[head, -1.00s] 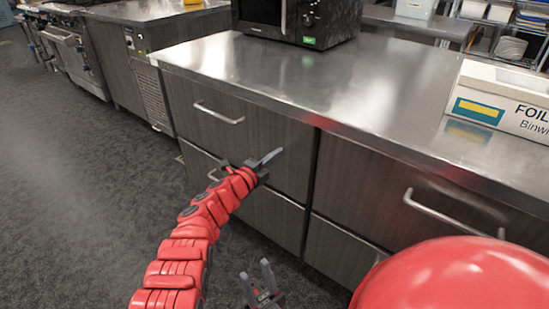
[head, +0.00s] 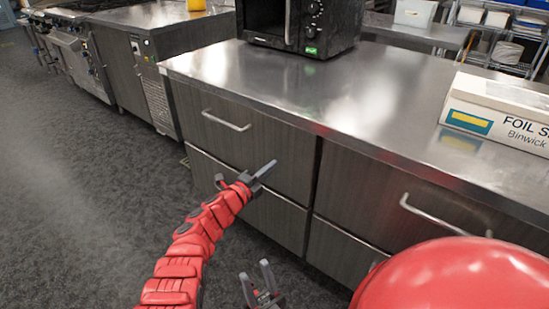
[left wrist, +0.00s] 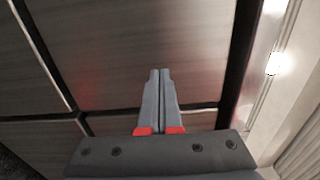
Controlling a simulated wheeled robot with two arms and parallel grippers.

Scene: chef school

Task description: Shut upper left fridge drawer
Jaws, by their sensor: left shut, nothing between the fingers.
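The upper left drawer (head: 222,145) is a dark wood-grain front with a bar handle (head: 226,121), below the steel countertop. Its front looks close to flush with its neighbours; I cannot tell whether a small gap is left. My left gripper (head: 268,167) is at the lower right part of this front, shut and empty. In the left wrist view, its closed fingers (left wrist: 160,82) point at the drawer front (left wrist: 185,45), near its side edge; contact is unclear. My right gripper (head: 257,276) is low in front of the cabinet, its fingers apart and empty.
A lower left drawer (head: 275,217) lies beneath, and an upper right drawer (head: 370,190) with a handle (head: 440,219) is beside it. A microwave (head: 325,25) and a foil box (head: 500,108) stand on the countertop (head: 300,95). The floor (head: 90,190) at left is open.

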